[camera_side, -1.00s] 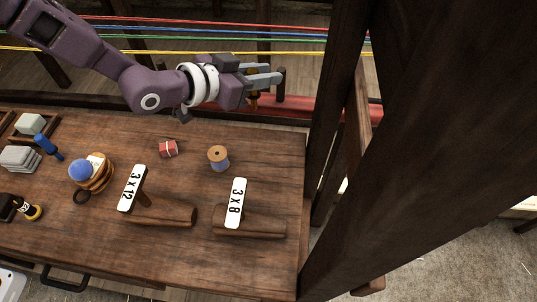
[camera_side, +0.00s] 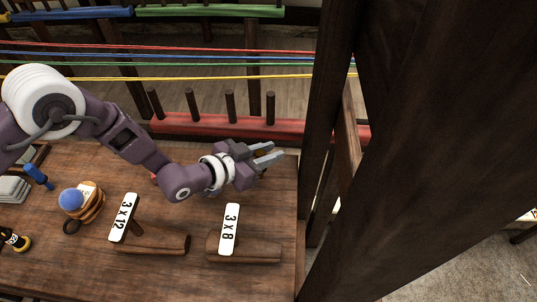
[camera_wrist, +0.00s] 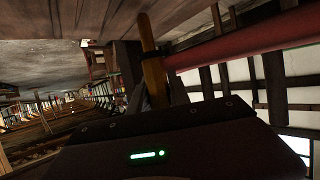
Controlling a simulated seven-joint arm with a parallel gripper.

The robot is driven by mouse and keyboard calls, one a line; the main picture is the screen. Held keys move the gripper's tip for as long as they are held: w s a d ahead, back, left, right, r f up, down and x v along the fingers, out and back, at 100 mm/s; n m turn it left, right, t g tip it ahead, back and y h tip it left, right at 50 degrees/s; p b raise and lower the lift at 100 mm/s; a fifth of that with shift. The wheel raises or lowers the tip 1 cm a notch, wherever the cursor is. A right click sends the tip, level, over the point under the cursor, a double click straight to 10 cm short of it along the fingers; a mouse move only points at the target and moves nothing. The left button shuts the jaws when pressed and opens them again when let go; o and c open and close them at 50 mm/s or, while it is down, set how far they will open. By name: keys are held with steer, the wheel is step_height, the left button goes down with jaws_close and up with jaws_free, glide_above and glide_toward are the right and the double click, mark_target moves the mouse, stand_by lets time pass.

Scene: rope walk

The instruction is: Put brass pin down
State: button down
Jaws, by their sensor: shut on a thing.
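In the side view my gripper (camera_side: 266,154) is above the back right part of the bench, on the near side of the red rail (camera_side: 215,127). Its fingers are closed around the brass pin, which is mostly hidden there.
Several dark pegs (camera_side: 231,106) stand in the red rail. Signs "3 x 12" (camera_side: 124,217) and "3 x 8" (camera_side: 230,229) stand on wooden blocks at the front. A dark post (camera_side: 325,120) rises right of the bench. Coloured ropes run behind.

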steer(key=shift+f, duration=0.25)
steer(key=c, duration=1.2)
jaws_free()
steer(key=shift+f, duration=0.2)
steer(key=shift+r, duration=0.1)
steer(key=shift+s+a+r, duration=0.15)
steer(key=v, duration=1.1)
steer(key=shift+a+r, duration=0.2)
steer(key=shift+s, duration=0.15)
